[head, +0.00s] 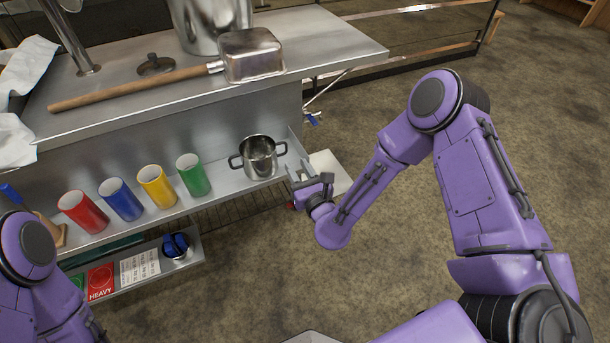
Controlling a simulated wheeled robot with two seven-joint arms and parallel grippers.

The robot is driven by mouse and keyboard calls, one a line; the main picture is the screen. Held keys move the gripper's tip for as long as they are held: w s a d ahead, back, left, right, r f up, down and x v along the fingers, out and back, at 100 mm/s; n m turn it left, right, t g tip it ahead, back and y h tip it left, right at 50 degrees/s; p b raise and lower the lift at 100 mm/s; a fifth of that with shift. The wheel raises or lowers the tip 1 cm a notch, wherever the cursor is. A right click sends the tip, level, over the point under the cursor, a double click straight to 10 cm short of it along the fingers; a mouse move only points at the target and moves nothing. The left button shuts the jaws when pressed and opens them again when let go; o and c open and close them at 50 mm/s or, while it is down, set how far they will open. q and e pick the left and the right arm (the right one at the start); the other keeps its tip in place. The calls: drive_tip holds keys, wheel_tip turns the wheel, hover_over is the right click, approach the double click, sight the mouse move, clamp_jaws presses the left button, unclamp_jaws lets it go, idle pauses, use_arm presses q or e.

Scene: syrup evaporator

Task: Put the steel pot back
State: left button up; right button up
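A small steel pot (259,160) with two dark side handles stands upright and open-topped at the right end of the lower steel shelf (222,197). My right gripper (297,174) is just right of the pot, below its right handle. Its fingers look apart with nothing between them, and they do not appear to hold the handle. Only part of my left arm shows at the lower left edge; its gripper is out of view.
Red (83,212), blue (121,200), yellow (157,187) and green (193,175) cups line the shelf left of the pot. A long-handled steel scoop (252,56), a dark lid (155,65) and a large steel vessel (212,22) stand on the counter above. Floor at right is clear.

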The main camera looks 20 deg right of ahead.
drive_tip(key=s+d+f+n+g, duration=0.2)
drive_tip(key=s+f+n+g, duration=0.6)
drive_tip(key=s+f+n, duration=0.75)
drive_tip(key=s+d+f+n+g+h, duration=0.2)
drive_tip(key=s+d+n+g, duration=0.1)
drive_tip(key=s+n, duration=0.4)
drive_tip(key=s+d+f+n+g+h, duration=0.1)
drive_tip(key=s+d+n, duration=0.4)
drive_tip(key=s, duration=0.5)
drive_tip(key=f+n+g, duration=0.1)
drive_tip(key=n+g, duration=0.1)
drive_tip(key=shift+s+d+g+h, duration=0.2)
drive_tip(key=shift+s+g+h, duration=0.2)
